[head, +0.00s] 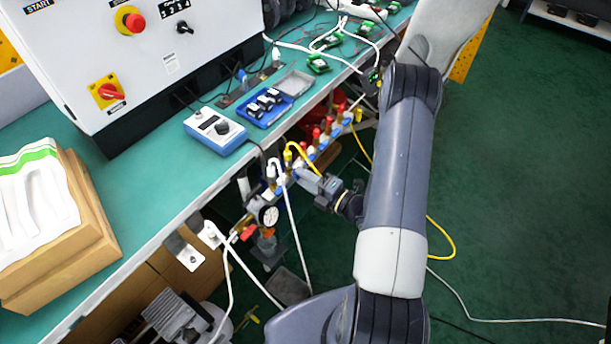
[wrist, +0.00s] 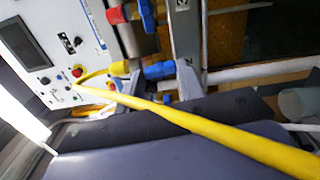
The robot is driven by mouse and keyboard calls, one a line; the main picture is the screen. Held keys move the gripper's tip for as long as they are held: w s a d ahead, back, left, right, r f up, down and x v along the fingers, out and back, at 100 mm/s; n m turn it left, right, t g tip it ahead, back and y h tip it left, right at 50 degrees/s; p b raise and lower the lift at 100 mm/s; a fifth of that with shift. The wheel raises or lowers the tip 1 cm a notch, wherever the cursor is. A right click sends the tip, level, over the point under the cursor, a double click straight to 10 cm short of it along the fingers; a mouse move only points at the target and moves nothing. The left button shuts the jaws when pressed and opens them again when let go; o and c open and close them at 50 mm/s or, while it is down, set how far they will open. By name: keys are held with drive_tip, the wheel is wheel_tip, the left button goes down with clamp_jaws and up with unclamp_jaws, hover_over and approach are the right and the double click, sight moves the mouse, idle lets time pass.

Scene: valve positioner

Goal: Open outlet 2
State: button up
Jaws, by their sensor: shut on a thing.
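The outlet manifold (head: 312,152) runs under the bench edge, with several red-handled valves and blue fittings. My gripper (head: 303,177) is at its near part, by the outlet with the yellow hose (head: 292,148). In the wrist view, the yellow hose (wrist: 190,120) crosses in front, and a blue fitting (wrist: 158,71) with a yellow connector (wrist: 119,68) is close to the jaws. A "2" label shows beside it. My gripper is shut on what seems to be the outlet 2 valve handle; the handle itself is mostly hidden, so its angle cannot be told.
A pressure gauge (head: 268,215) and a red handle (head: 249,232) are at the manifold's near end. White hoses hang close by. A blue meter (head: 215,130) and a blue tray (head: 264,107) stand on the bench (head: 150,185) above. The green floor at right is mostly free.

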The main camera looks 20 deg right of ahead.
drive_tip(key=shift+m, duration=0.6)
drive_tip(key=o, duration=0.7)
drive_tip(key=v, duration=1.1)
drive_tip(key=shift+w, duration=0.1)
